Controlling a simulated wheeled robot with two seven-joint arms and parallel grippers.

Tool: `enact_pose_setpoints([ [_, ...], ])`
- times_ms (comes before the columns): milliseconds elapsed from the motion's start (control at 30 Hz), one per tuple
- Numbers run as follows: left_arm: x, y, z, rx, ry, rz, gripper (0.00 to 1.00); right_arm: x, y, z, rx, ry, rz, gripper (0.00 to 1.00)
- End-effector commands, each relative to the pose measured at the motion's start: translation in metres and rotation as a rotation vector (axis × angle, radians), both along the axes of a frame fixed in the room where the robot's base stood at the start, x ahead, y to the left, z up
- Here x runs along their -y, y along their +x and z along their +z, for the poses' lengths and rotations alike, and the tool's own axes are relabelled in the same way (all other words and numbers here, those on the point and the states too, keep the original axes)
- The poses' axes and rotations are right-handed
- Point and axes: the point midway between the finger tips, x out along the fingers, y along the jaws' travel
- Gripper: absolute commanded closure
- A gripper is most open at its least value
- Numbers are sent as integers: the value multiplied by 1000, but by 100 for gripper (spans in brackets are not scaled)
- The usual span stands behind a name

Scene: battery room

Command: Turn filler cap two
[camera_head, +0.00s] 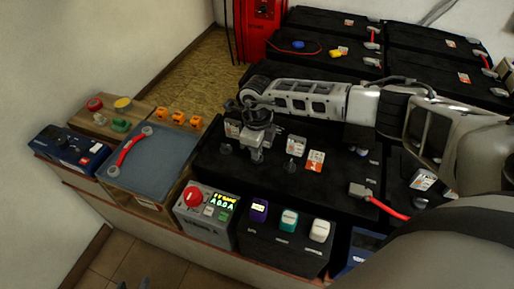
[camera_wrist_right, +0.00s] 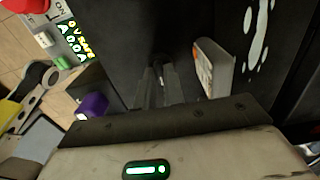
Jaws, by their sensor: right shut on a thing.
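The black battery (camera_head: 335,205) in the middle has small dark filler caps on top. One cap (camera_head: 225,149) shows left of my right gripper and another cap (camera_head: 291,166) right of it. My right gripper (camera_head: 257,153) points down onto the battery between them, shut on the middle cap, which its fingers mostly hide.
White label cards (camera_head: 295,145) stand near the caps. In front are a grey box with a red button (camera_head: 193,196) and a black box with purple, teal and white blocks (camera_head: 289,220). More batteries (camera_head: 320,50) stand behind.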

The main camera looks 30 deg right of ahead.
Motion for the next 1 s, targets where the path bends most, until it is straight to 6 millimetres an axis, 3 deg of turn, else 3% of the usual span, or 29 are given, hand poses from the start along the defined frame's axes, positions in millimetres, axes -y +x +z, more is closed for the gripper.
enact_pose_setpoints([
  [167, 0, 0, 0, -1, 0, 0, 64, 0, 1, 1, 2, 1, -4, 100],
  [200, 0, 0, 0, -1, 0, 0, 64, 0, 1, 1, 2, 1, -4, 79],
  [267, 0, 0, 0, -1, 0, 0, 64, 0, 1, 1, 2, 1, -3, 68],
  [533, 0, -1, -1, -3, 1, 1, 64, 0, 0, 1, 1, 1, -1, 68],
  [667, 0, -1, -1, -3, 1, 1, 64, 0, 1, 10, 3, 1, 0, 68],
  [1000, 0, -1, -6, -6, 1, 0, 64, 1, 1, 84, 7, 1, 0, 68],
])
